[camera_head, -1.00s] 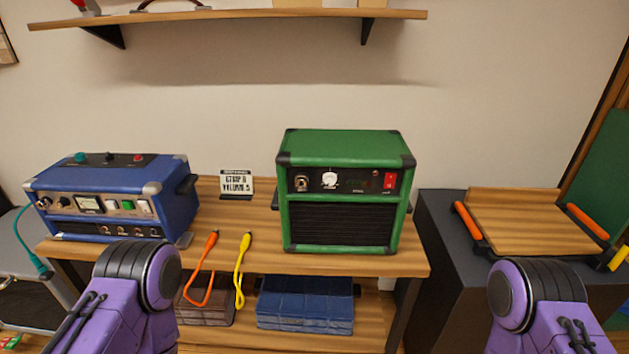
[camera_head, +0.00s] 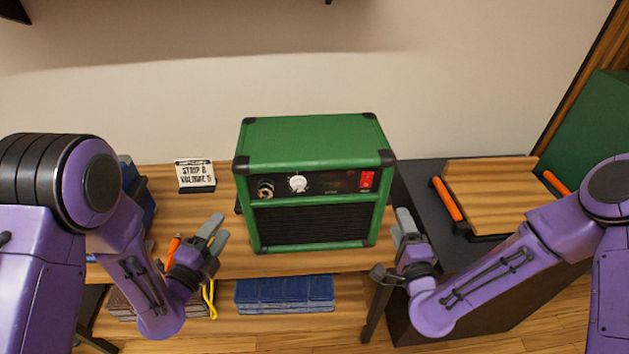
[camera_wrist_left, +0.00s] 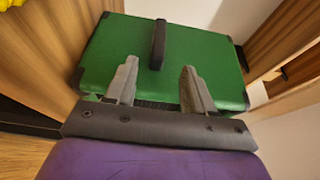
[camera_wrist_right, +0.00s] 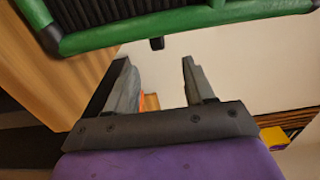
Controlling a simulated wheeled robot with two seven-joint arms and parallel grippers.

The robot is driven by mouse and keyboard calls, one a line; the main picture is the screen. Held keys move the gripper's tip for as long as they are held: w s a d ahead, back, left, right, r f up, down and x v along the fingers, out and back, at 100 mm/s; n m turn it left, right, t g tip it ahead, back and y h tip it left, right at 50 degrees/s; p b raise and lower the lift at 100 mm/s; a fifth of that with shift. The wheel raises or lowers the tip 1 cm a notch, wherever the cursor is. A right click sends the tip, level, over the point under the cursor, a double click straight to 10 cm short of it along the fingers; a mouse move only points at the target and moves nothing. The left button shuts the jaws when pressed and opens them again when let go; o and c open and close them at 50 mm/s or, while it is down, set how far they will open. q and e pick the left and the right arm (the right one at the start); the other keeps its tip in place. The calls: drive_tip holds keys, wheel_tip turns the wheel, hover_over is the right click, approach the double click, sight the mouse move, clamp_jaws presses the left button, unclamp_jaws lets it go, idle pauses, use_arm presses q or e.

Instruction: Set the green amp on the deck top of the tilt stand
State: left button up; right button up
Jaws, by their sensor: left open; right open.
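The green amp (camera_head: 318,142) stands upright on the wooden table, its dark grille and knobs facing me. The tilt stand's wooden deck top (camera_head: 497,195) is to its right, on a dark box, with orange bars at its sides. My left gripper (camera_head: 212,232) is open and empty, just left of the amp. In the left wrist view its fingers (camera_wrist_left: 158,88) point toward the amp's side (camera_wrist_left: 200,62), which has a black handle (camera_wrist_left: 158,44). My right gripper (camera_head: 402,226) is open and empty, just right of the amp. The amp's lower edge (camera_wrist_right: 150,30) crosses the top of the right wrist view.
A small sign (camera_head: 195,174) stands on the table left of the amp. The blue amp (camera_head: 140,205) is mostly hidden behind my left arm. Orange and yellow cables lie near my left gripper.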

sight(235, 205)
use_arm(q)
drive_tip(key=x, duration=1)
drive_tip(key=shift+w+a+f, duration=0.1)
drive_tip(key=shift+w, duration=0.2)
use_arm(e)
drive_tip(key=w, duration=1)
drive_tip(key=shift+w+a+f, duration=0.15)
drive_tip(key=shift+w+a, duration=0.15)
drive_tip(key=shift+w, duration=0.05)
use_arm(q)
clamp_jaws()
use_arm(e)
clamp_jaws()
